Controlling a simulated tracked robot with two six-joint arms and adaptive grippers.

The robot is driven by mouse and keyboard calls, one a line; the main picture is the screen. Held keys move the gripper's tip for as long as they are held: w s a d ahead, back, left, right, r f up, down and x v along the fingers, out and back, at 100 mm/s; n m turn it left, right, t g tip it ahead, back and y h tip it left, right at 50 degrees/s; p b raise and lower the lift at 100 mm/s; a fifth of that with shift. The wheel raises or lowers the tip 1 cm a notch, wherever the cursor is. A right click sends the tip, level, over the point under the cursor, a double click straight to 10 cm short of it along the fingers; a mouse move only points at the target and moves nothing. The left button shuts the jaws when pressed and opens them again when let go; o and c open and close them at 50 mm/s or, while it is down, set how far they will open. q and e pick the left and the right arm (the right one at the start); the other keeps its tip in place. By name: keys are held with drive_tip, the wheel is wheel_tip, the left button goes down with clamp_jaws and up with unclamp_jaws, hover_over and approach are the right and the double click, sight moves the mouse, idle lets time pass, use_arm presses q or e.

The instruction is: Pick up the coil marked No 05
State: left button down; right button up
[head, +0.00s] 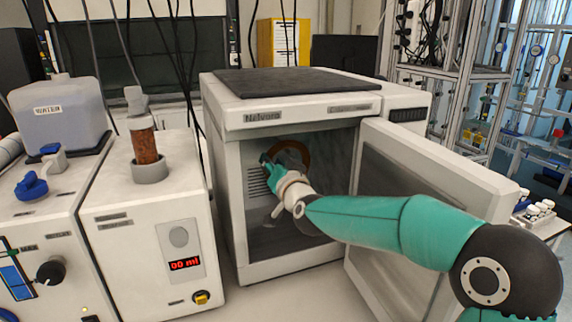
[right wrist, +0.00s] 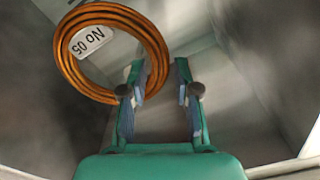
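The coil marked No 05 is an orange-brown wound ring with a pale tag. In the right wrist view, the coil (right wrist: 70,66) is at the upper left, its tag (right wrist: 91,41) readable. In the head view, the coil (head: 301,150) shows as a brown arc inside the open oven, partly hidden by my gripper. My right gripper (head: 268,168) is inside the chamber at the coil. In the right wrist view, the right gripper (right wrist: 158,76) has its fingers apart. The coil's right rim lies between the fingertips, overlapped by the left finger; contact is unclear. My left gripper is not in view.
The oven (head: 235,190) has its door (head: 400,215) swung open to the right, close beside my right arm. A white unit with a red display (head: 185,264) and a brown-filled column (head: 143,143) stand at the left. Small white-capped bottles (head: 536,209) stand at the far right.

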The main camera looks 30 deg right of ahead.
sight(269, 153)
drive_tip(key=shift+p+x, duration=0.55)
drive_tip(key=shift+x, duration=1.4)
drive_tip(key=shift+f, duration=0.1)
clamp_jaws()
